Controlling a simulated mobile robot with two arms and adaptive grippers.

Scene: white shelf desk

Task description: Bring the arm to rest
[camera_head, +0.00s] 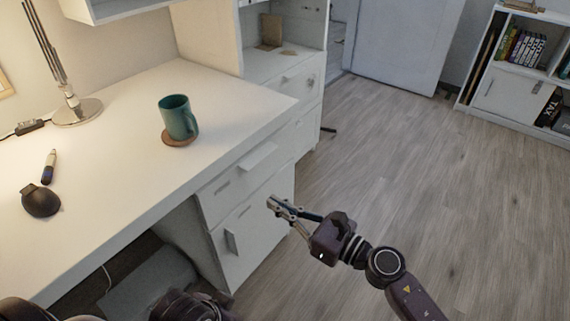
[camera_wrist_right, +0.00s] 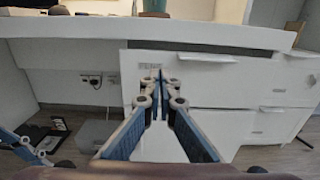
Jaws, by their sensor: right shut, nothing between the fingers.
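My right gripper (camera_head: 273,203) is shut and empty. It is held in the air in front of the desk drawers, pointing toward the desk. In the right wrist view its two blue-sided fingers (camera_wrist_right: 157,80) meet at the tips, with the white drawer fronts behind them. A part of my left gripper (camera_wrist_right: 32,146) shows at the left edge of the right wrist view. Its jaws cannot be made out. Dark parts of my own body show at the bottom left of the head view.
The white desk (camera_head: 110,150) carries a teal mug (camera_head: 178,118) on a round coaster (camera_head: 180,139), a lamp (camera_head: 76,110), a marker (camera_head: 48,167) and a dark mouse-like object (camera_head: 40,201). The wooden floor (camera_head: 440,170) to the right is clear. A bookshelf (camera_head: 507,93) stands far right.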

